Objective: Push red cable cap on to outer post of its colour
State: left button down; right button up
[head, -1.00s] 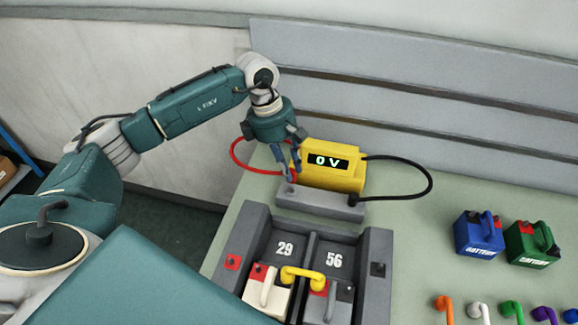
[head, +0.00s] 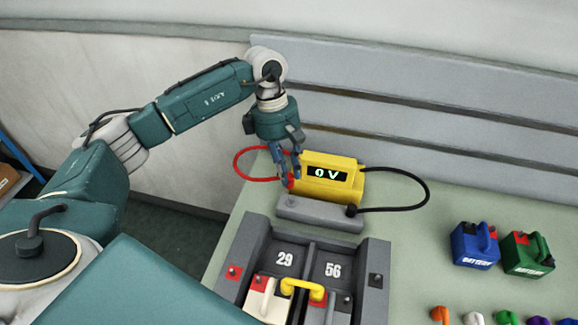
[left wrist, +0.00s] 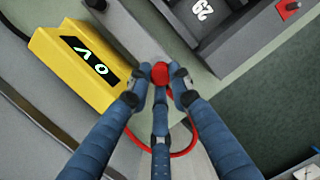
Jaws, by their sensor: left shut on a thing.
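The red cable cap (left wrist: 160,73) is held between the fingertips of my left gripper (head: 289,182), just above the left end of the grey holder bar (head: 322,213). A short grey post (head: 291,201) shows below it. The red cable (head: 238,166) loops from the cap behind the yellow meter (head: 330,178), which reads 0 V. The red outer post (head: 233,271) stands on the left wall of the grey battery tray (head: 250,240), nearer to me and left of the gripper. It also shows at the top of the left wrist view (left wrist: 288,7). My right gripper is out of view.
Two batteries joined by a yellow link (head: 302,287) sit in the tray. A black outer post (head: 375,281) is on its right wall. The black cable (head: 428,185) arcs right of the meter. Blue (head: 475,247) and green (head: 527,255) batteries and several coloured links stand at right.

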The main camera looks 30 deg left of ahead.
pick_arm(q)
jog(key=s+d+b, duration=0.1)
jog(key=s, duration=0.6)
jog(key=s+d+b, duration=0.2)
jog(key=s, duration=0.6)
jog(key=s+d+b, duration=0.2)
jog(key=s, duration=0.6)
jog(key=shift+s, duration=0.15)
notch_tip(320, 180, down, 4)
jog(key=b, duration=0.6)
jog(key=shift+a+f, duration=0.1)
jog(key=shift+f, duration=0.15)
jog(key=shift+r, duration=0.1)
jog(key=shift+b, duration=0.5)
